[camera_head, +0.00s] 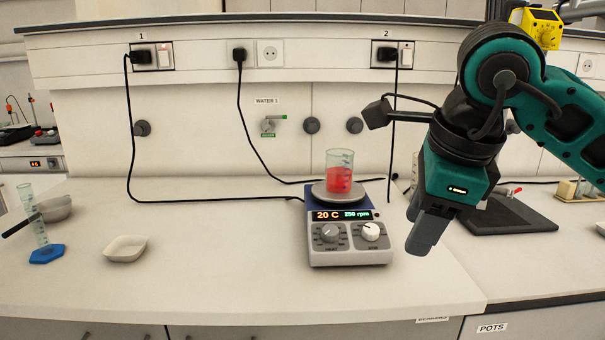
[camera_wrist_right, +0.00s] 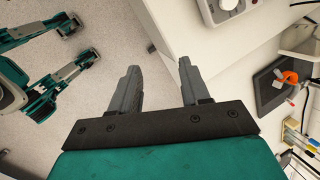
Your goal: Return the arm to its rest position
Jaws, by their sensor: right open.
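My right arm (camera_head: 545,95) comes in from the right in the head view. My right gripper (camera_head: 427,232) hangs above the bench, to the right of the hotplate stirrer (camera_head: 350,255). In the right wrist view the gripper (camera_wrist_right: 158,85) has its two fingers apart with nothing between them. The floor and the bench's front edge show past the fingertips. A beaker of red liquid (camera_head: 339,180) stands upright on the stirrer's plate, apart from the gripper. My left gripper does not show in the head view.
A white dish (camera_head: 125,249) and a graduated cylinder on a blue base (camera_head: 46,254) stand at the left. A dark tray (camera_head: 505,216) lies behind my right gripper. Black cables run along the back wall. The front middle-left of the bench (camera_head: 220,285) is clear.

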